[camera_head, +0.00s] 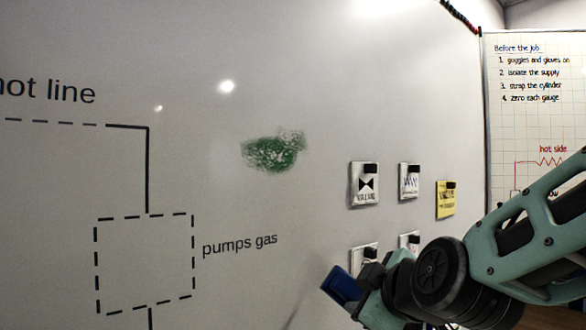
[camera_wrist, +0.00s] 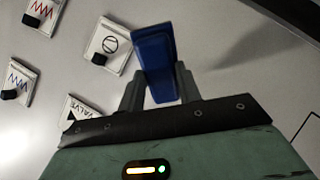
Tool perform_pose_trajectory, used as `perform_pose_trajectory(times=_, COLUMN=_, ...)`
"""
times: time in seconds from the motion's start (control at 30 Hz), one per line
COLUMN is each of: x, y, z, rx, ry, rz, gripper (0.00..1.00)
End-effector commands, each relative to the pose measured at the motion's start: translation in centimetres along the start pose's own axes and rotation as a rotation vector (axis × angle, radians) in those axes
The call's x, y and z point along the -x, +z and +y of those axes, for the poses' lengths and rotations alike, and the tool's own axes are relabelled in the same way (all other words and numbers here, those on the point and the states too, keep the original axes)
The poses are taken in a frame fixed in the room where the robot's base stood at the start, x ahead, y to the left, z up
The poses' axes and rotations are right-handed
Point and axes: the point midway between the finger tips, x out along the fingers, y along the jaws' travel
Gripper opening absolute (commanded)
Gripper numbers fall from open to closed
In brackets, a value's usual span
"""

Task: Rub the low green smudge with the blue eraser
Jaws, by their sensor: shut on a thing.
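A green smudge (camera_head: 272,152) is on the whiteboard (camera_head: 220,45), right of the words "hot line" and above "pumps gas". It is the only smudge I see. My gripper (camera_head: 358,287) is at the lower middle of the head view, below and to the right of the smudge. It is shut on the blue eraser (camera_head: 341,285), which is apart from the smudge. In the wrist view the eraser (camera_wrist: 155,62) stands between the two fingers of my gripper (camera_wrist: 160,92). I cannot tell whether the eraser touches the board. The smudge is not in the wrist view.
Several cards hang on the board by black clips, including a valve card (camera_head: 364,187) and a yellow card (camera_head: 446,200). Two lower cards are partly hidden by my arm. A dashed box drawing (camera_head: 145,217) is at left. A paper chart (camera_head: 535,110) stands at right.

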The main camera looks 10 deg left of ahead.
Motion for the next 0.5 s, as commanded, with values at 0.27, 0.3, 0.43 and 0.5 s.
perform_pose_trajectory(times=0.27, x=2.8, y=-5.3, z=0.8, rx=0.038, ry=0.023, rz=0.149, gripper=0.16)
perform_pose_trajectory(times=0.3, x=3.3, y=-6.2, z=0.8, rx=0.044, ry=0.024, rz=0.173, gripper=0.16)
perform_pose_trajectory(times=0.43, x=5.3, y=-9.3, z=0.9, rx=0.060, ry=0.032, rz=0.257, gripper=0.16)
perform_pose_trajectory(times=0.5, x=6.5, y=-11.0, z=1.0, rx=0.066, ry=0.036, rz=0.301, gripper=0.16)
